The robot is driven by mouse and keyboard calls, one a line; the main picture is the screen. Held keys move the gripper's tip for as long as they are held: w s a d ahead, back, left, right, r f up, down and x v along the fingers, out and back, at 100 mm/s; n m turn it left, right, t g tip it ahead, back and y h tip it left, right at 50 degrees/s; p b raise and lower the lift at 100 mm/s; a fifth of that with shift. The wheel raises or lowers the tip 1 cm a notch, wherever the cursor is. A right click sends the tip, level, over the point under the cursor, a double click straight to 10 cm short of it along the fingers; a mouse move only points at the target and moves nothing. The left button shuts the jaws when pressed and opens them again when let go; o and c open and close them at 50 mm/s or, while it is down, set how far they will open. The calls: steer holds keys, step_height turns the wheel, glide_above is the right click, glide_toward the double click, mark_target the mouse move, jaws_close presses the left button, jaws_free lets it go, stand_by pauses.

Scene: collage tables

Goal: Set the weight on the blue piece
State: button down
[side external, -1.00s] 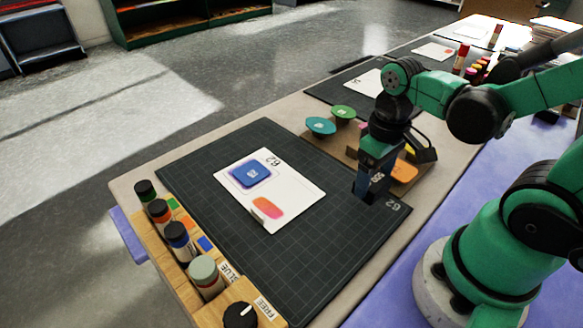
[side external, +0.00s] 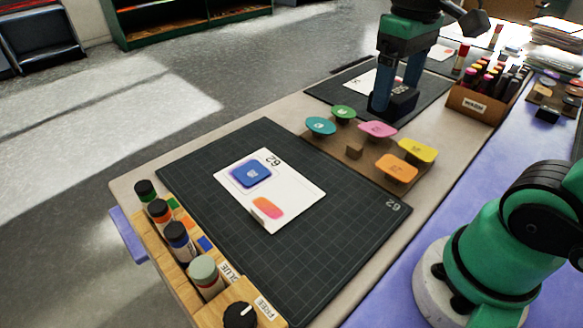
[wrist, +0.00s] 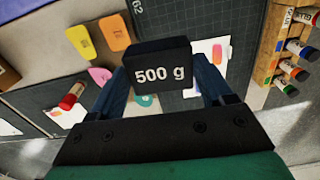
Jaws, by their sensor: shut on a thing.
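The blue piece (side external: 252,173) lies on the white card (side external: 292,204), on the near dark cutting mat (side external: 330,240). A pink-orange shape is at the card's lower part. My gripper (side external: 393,92) is at the far mat, well beyond the blue piece, and points down. It is shut on the black weight (side external: 402,103). In the wrist view the weight (wrist: 160,72) reads "500 g" and sits between the fingers of my gripper (wrist: 163,88). There it hides part of the card (wrist: 205,75), and I cannot make out the blue piece. Whether the weight touches the far mat is unclear.
A brown rack with several coloured pieces (side external: 397,168) stands between the mats. A wooden holder (side external: 190,262) with several bottles lines the near left edge. A marker box (side external: 478,104) is at the far right. The near mat around the card is clear.

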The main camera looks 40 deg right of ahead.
steer(key=w+a+f, duration=0.3)
steer(key=w, duration=0.9)
steer(key=shift+w+a+f, duration=1.1)
steer(key=shift+w+f, duration=0.3)
steer(key=shift+f, duration=0.95)
steer(key=shift+w+a+f, duration=1.15)
steer(key=shift+w+f, duration=0.3)
steer(key=shift+f, duration=0.9)
steer(key=shift+w+a+f, duration=1.1)
steer(key=shift+w+f, duration=0.3)
steer(key=shift+f, duration=0.95)
steer(key=shift+f, duration=0.95)
jaws_free()
step_height(320, 180, up, 7)
